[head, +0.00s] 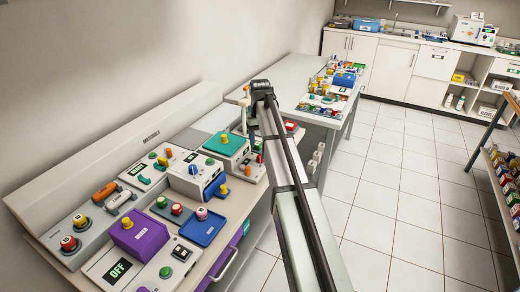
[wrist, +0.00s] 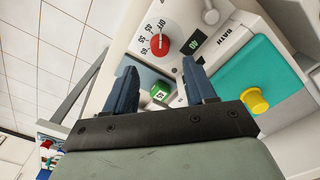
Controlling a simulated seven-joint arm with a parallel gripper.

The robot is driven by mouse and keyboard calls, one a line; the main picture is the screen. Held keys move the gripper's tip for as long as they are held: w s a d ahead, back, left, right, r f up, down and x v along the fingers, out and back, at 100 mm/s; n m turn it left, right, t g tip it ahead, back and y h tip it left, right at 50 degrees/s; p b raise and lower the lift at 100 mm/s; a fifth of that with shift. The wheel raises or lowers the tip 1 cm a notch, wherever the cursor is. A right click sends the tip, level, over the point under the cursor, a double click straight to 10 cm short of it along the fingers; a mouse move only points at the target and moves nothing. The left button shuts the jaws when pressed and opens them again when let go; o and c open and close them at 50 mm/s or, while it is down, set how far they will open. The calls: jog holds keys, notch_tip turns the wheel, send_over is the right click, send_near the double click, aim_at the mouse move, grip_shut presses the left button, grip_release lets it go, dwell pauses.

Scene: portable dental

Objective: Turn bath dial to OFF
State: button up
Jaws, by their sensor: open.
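In the wrist view, the bath dial is a round red knob (wrist: 160,45) on a white panel. Marks run along its left side, with OFF at the upper left and numbers below it. The knob's pointer is too small to read surely. A BATH label (wrist: 228,34) and a small dark display with green figures (wrist: 193,25) are to its right. My gripper (wrist: 160,68) is open, its two fingers apart and empty. The knob appears just beyond the fingertips, between them in the picture. In the head view my gripper (head: 250,102) is over the bench, and I cannot surely identify the dial there.
A teal box with a yellow knob (wrist: 255,100) is right of the fingers. A second table (head: 290,77) holds small parts. The tiled floor (head: 390,180) is clear.

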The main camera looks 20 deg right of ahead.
notch_tip(320, 180, up, 6)
jog(key=shift+r, duration=0.2)
dwell(0.5)
jog(key=s+d+f+h, duration=0.1)
jog(key=s+d+f, duration=0.2)
jog(key=d+f, duration=0.55)
jog(key=s+d+f, duration=0.2)
jog(key=d+f, duration=0.6)
jog(key=d, duration=0.2)
jog(key=s+d+f, duration=0.3)
jog(key=s+f, duration=0.3)
jog(key=f, duration=0.6)
jog(key=s+a+f+g, duration=0.3)
jog(key=s+a+f, duration=1.45)
jog(key=f, duration=0.35)
jog(key=s+a+f+g, duration=0.1)
jog(key=s+a+f, duration=0.2)
jog(key=s, duration=0.6)
jog(key=s+a+f+g, duration=0.1)
jog(key=s+a+f, duration=0.1)
jog(key=s+a, duration=0.4)
jog(key=s+a+f+g+y, duration=0.1)
jog(key=s+a+f, duration=0.2)
jog(key=s, duration=0.9)
jog(key=shift+s+a+f+g, duration=0.3)
jog(key=shift+a+f+g, duration=0.1)
jog(key=shift+a, duration=0.55)
